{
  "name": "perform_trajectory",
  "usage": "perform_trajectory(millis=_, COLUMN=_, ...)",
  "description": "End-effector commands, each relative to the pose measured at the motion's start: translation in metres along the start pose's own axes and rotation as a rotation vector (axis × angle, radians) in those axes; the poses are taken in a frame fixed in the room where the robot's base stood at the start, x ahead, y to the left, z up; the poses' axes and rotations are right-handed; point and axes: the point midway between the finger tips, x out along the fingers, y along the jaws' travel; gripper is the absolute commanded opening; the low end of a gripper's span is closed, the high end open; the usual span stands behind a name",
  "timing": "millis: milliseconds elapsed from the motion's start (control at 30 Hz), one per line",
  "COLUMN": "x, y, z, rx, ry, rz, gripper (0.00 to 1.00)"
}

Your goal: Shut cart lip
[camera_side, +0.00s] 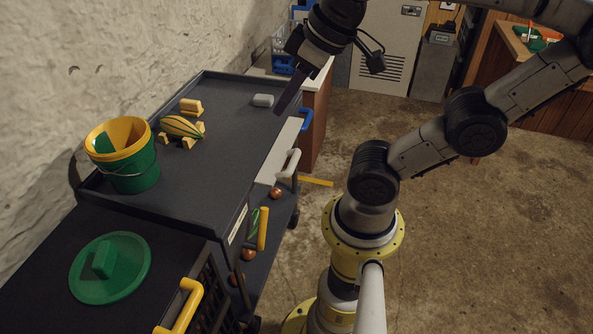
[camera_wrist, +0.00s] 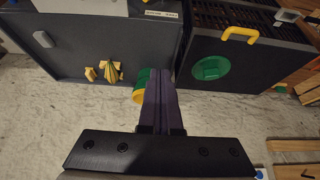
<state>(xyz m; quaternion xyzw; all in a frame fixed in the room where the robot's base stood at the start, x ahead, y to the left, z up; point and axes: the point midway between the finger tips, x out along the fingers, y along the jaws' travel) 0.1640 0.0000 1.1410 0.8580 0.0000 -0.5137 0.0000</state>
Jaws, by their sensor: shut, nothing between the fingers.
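The dark cart (camera_side: 215,165) stands against the wall at left in the side view; its top also shows in the wrist view (camera_wrist: 70,60). A pale grey strip or panel (camera_side: 278,152) with a white handle (camera_side: 289,165) runs along its right edge; it looks like the lip, but its exact angle is unclear. The strip shows in part at the top of the wrist view (camera_wrist: 80,5). My gripper (camera_side: 279,110) is shut and empty, above the cart's far right corner, apart from the white handle. Its fingers (camera_wrist: 159,75) are together in the wrist view.
On the cart stand a green-yellow bucket (camera_side: 127,165), a striped melon-like object (camera_side: 182,126), yellow blocks (camera_side: 191,106) and a grey piece (camera_side: 263,100). A green lid (camera_side: 125,268) lies on the nearer dark surface. Yellow handles (camera_side: 263,229) stick out. The floor right is clear.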

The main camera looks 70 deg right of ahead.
Motion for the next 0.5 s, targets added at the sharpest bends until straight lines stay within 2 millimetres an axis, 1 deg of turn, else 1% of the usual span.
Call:
perform_trajectory(millis=100, x=0.025, y=0.006, z=0.030, rx=-0.206, ry=-0.223, rz=0.039, gripper=0.00)
perform_trajectory(millis=233, x=0.042, y=0.020, z=0.063, rx=-0.470, ry=-0.478, rz=0.092, gripper=0.00)
perform_trajectory(millis=300, x=0.047, y=0.032, z=0.080, rx=-0.634, ry=-0.635, rz=0.125, gripper=0.00)
perform_trajectory(millis=367, x=0.047, y=0.044, z=0.091, rx=-0.792, ry=-0.784, rz=0.159, gripper=0.00)
perform_trajectory(millis=400, x=0.046, y=0.054, z=0.096, rx=-0.909, ry=-0.891, rz=0.187, gripper=0.00)
perform_trajectory(millis=467, x=0.041, y=0.069, z=0.100, rx=-1.089, ry=-1.061, rz=0.233, gripper=0.00)
perform_trajectory(millis=500, x=0.036, y=0.078, z=0.098, rx=-1.206, ry=-1.173, rz=0.270, gripper=0.00)
